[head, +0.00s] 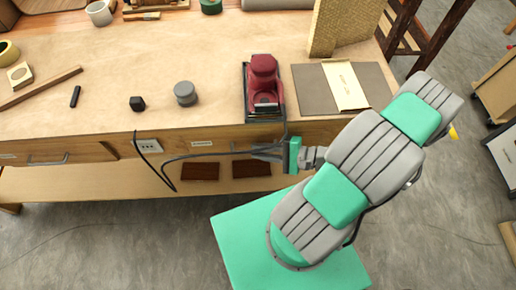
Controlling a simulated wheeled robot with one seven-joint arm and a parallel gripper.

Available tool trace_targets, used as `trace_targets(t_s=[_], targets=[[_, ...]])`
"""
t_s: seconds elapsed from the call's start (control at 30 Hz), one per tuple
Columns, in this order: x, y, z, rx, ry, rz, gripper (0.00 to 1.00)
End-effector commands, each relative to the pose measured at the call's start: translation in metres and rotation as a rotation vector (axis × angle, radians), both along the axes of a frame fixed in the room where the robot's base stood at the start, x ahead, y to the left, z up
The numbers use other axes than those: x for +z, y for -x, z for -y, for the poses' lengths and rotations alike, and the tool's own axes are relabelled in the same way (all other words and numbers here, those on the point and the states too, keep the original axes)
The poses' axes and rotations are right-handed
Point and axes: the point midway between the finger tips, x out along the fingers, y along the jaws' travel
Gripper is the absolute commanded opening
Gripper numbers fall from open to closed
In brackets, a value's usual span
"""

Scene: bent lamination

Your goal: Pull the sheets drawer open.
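Two drawer fronts show under the workbench top, with labels too small to read, so I cannot tell which is the sheets drawer. The right drawer front (215,141) has a pale label, and its handle (238,147) is partly hidden by my gripper and a cable. The left drawer front (85,152) has a metal bar handle (47,161). My gripper (262,153) is at the right drawer's handle, pointing left in the picture. I cannot tell whether its fingers touch or surround the handle, or how far apart they are. The right drawer looks shut.
A red sander (264,82) stands on the workbench (200,60) above the right drawer. Its dark cable (168,170) hangs over the front edge past a socket (149,146). Dark blocks (199,172) lie on the lower shelf (100,184). Floor in front is clear at left.

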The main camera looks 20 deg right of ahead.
Motion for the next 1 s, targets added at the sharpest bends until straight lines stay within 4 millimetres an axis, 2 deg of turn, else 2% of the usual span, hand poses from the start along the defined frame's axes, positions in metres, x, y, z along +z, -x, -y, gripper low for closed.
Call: trace_targets(t_s=[0.3,0.57,1.0], targets=[[-0.0019,-0.0045,-0.0061,0.000,0.002,0.000,0.20],[-0.0019,-0.0044,-0.0059,0.001,0.001,0.000,0.00],[-0.0019,-0.0043,-0.0058,0.001,0.002,0.000,0.00]])
